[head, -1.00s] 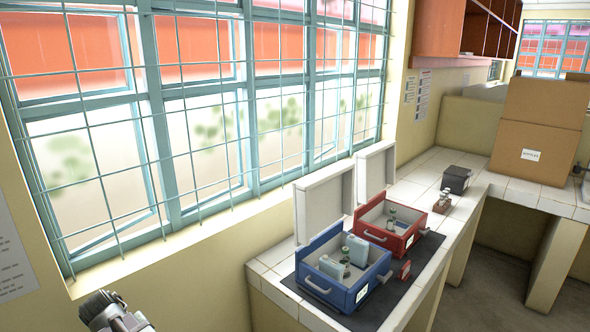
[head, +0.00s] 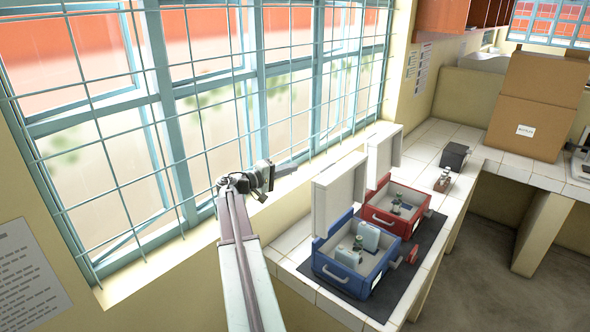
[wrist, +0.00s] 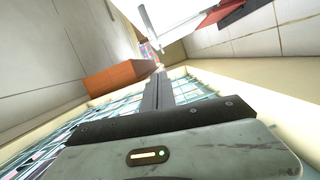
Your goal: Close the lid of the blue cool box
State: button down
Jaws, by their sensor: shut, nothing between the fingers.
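The blue cool box (head: 343,279) stands on a dark mat on the tiled counter. Its white lid (head: 336,196) is open, standing up at the window side with a slight backward lean. Light-blue packs (head: 369,236) and small vials sit inside the box. My gripper (head: 289,168) is raised in front of the window, left of the open lid and apart from it. Its fingers also show in the wrist view (wrist: 158,82), shut and empty. A white panel at the top of the wrist view looks like a lid, but I cannot tell whose.
A red cool box (head: 383,211) with its own lid (head: 383,154) open stands just behind. A small red object (head: 411,254) lies on the mat (head: 420,262). A dark container (head: 454,156), a vial rack (head: 443,180) and a cardboard box (head: 538,105) stand farther along. The barred window is close behind my gripper.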

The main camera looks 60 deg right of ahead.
jog(key=s+d, duration=0.5)
jog(key=s, duration=0.2)
jog(key=shift+s+d+f+b, duration=0.15)
jog(key=shift+s+f+b, duration=0.05)
jog(key=shift+f+b, duration=0.25)
jog(key=shift+r, duration=0.1)
